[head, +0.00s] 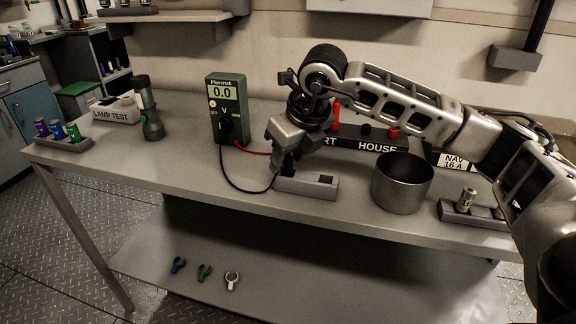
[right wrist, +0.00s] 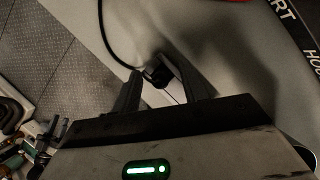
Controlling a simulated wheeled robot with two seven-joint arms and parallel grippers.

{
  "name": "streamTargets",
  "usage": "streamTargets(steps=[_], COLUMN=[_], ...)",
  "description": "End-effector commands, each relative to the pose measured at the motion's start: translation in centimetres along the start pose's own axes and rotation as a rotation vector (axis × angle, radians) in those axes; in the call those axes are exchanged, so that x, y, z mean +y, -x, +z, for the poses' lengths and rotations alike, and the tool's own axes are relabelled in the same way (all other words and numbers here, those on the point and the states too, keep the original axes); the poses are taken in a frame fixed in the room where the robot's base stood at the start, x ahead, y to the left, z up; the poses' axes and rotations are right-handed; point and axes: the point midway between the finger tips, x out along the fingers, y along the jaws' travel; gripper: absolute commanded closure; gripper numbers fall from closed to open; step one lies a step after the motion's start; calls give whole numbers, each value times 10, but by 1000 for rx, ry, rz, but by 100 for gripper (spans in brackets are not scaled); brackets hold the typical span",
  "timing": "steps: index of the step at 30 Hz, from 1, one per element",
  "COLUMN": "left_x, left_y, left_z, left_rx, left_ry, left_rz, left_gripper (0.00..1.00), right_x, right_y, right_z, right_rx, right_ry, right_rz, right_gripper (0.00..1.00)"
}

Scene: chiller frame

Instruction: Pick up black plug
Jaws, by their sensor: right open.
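The black plug (right wrist: 157,74) shows in the right wrist view at the end of a black cable, between the two fingers of my right gripper (right wrist: 161,84). The fingers stand apart, one on each side of it. In the head view my right gripper (head: 283,165) points down over a small grey block (head: 318,186) on the bench, and mostly hides the plug there. The black cable (head: 232,182) runs from the green voltmeter (head: 228,106), reading 0.0, to the gripper. My left gripper is not in view.
A steel pot (head: 402,184) stands right of the grey block. Behind it is a dark panel (head: 365,143) lettered HOUSE with red and black sockets. A flashlight (head: 149,110) and a lamp test box (head: 118,111) stand at the left. The bench front left is clear.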

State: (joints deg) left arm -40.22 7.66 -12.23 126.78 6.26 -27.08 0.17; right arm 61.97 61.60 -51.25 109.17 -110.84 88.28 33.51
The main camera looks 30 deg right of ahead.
Motion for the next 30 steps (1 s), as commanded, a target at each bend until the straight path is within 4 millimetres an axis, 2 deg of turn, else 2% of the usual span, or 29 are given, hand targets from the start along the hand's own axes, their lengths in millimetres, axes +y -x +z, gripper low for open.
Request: streamTargets(steps=[8, 9, 13, 14, 25, 30], left_x=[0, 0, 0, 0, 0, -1], left_y=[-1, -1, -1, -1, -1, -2], left_z=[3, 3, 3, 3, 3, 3], left_rx=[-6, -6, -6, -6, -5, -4], left_ry=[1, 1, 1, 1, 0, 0], left_rz=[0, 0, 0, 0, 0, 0], left_gripper=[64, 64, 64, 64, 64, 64], right_x=[0, 0, 0, 0, 0, 0], right_y=[-6, -6, -6, -6, -4, 9], right_z=[0, 0, 0, 0, 1, 7], right_rx=[-1, -1, -1, -1, -3, -5], right_ry=[0, 0, 0, 0, 0, -1], right_rz=[-1, -1, -1, -1, 0, 1], right_gripper=[57, 60, 96, 100, 100, 100])
